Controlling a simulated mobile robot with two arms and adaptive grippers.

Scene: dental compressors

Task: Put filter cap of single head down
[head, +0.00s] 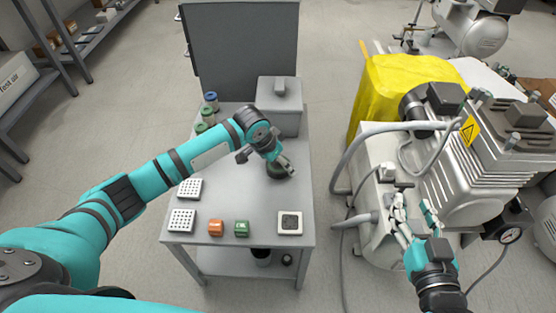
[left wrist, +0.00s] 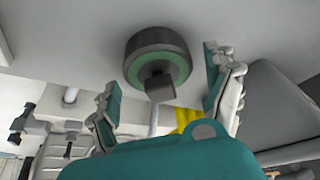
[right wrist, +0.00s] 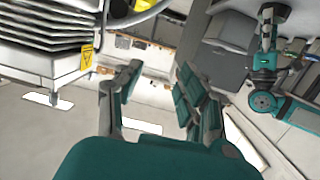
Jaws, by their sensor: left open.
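The filter cap (left wrist: 157,62) is a dark round cap with a green ring and a small square knob. In the left wrist view it rests on the grey table top (left wrist: 60,25). In the head view the cap (head: 277,172) is partly hidden by my left gripper (head: 287,168). My left gripper (left wrist: 160,95) is open, with its fingers apart on either side of the cap and no visible contact. My right gripper (head: 415,215) is beside the compressor. In the right wrist view, my right gripper (right wrist: 155,85) is open and empty.
The compressor (head: 460,160) with hoses stands to the right.

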